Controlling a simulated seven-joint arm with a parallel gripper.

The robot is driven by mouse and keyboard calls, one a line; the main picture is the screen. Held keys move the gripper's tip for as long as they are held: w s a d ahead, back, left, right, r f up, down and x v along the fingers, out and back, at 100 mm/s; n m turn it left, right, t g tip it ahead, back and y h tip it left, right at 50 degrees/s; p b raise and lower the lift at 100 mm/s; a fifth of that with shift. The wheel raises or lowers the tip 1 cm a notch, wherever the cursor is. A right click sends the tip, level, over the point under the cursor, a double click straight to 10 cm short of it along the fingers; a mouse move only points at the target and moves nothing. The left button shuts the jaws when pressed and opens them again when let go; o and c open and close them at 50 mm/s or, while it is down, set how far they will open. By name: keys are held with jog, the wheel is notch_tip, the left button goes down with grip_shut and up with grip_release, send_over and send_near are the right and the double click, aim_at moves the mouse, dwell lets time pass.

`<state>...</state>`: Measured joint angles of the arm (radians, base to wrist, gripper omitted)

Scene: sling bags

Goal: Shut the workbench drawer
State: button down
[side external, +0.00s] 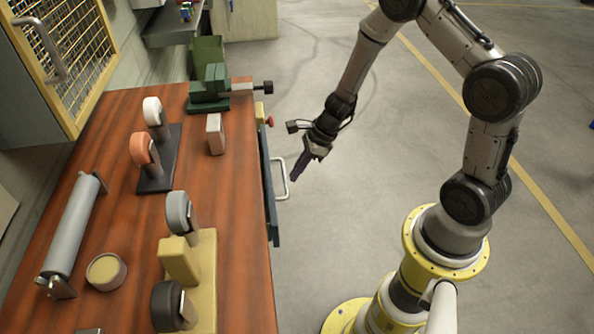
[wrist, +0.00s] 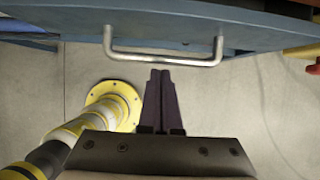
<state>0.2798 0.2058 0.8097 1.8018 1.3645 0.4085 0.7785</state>
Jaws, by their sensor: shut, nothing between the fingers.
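The workbench drawer (side external: 268,184) has a dark blue front that stands out a little beyond the right edge of the wooden bench top. Its pale metal bar handle (side external: 284,178) sticks out toward the arm. In the wrist view the blue drawer front (wrist: 180,22) spans the top, with the handle (wrist: 165,60) below it. My gripper (side external: 296,177) is just right of the handle in the side view. In the wrist view its dark fingers (wrist: 161,74) are together and empty, with tips close to the handle bar. I cannot tell whether they touch it.
The wooden bench top (side external: 130,215) holds a green vise (side external: 212,92), tape rolls on stands, a grey roller (side external: 72,225) and a round tin (side external: 106,271). A red knob (side external: 269,121) sits near the drawer's far end. The floor right of the bench is open.

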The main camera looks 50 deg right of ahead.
jog(key=shift+w+a, duration=1.9)
